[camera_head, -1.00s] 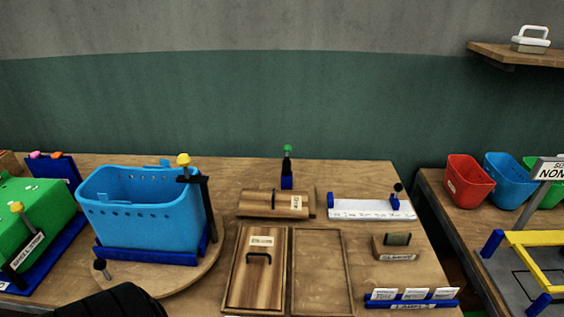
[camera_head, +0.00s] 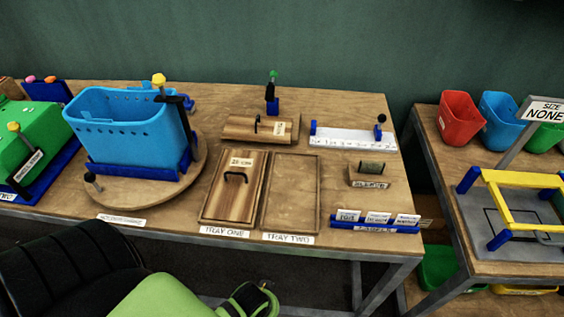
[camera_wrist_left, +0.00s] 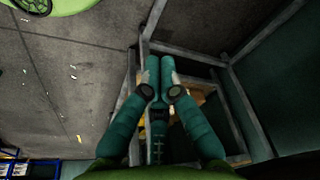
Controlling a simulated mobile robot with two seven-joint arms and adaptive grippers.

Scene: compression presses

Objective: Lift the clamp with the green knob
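The clamp with the green knob (camera_head: 273,75) stands upright at the back of the wooden table, with a black stem and a blue base (camera_head: 272,106). Nothing is touching it. In the left wrist view my left gripper (camera_wrist_left: 160,72) points down toward the floor and a metal table frame. Its two teal fingers are together with nothing visible between them. The clamp does not show in that view. In the head view, green and black parts of my arm show at the bottom, well below the table's front edge. My right gripper is not in view.
A blue basket (camera_head: 122,124) with a yellow-knobbed clamp stands on a round board (camera_head: 120,196). A wooden block (camera_head: 256,127), tray one (camera_head: 205,214), tray two (camera_head: 291,166) and a white ruler strip (camera_head: 345,139) lie in front of the green-knobbed clamp. Colored bins (camera_head: 462,118) stand on the right table.

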